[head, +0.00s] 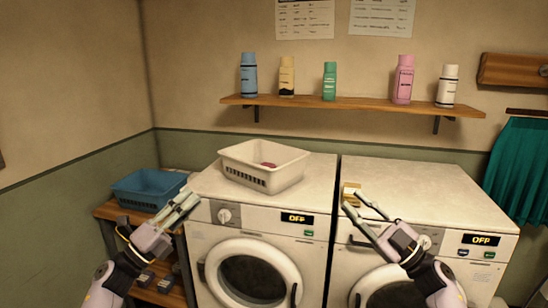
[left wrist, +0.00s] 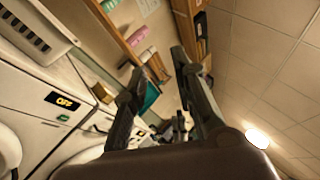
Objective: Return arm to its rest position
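My left gripper (head: 189,200) is in the head view, raised in front of the left washer's front left corner. Its two fingers are apart with nothing between them, and they also show in the left wrist view (left wrist: 155,75). My right gripper (head: 352,201) points up and left in front of the right washer's top edge. Its fingers are apart and I see nothing held in it. The lower parts of both arms run out of the head view's bottom edge.
Two washers (head: 250,205) (head: 440,190) stand side by side, displays reading OFF. A white basket (head: 275,180) with a reddish thing inside sits on the left one. A small yellowish item (head: 350,188) lies near my right fingertips. A blue basket (head: 145,190) stands left; a bottle shelf (head: 355,104) hangs above.

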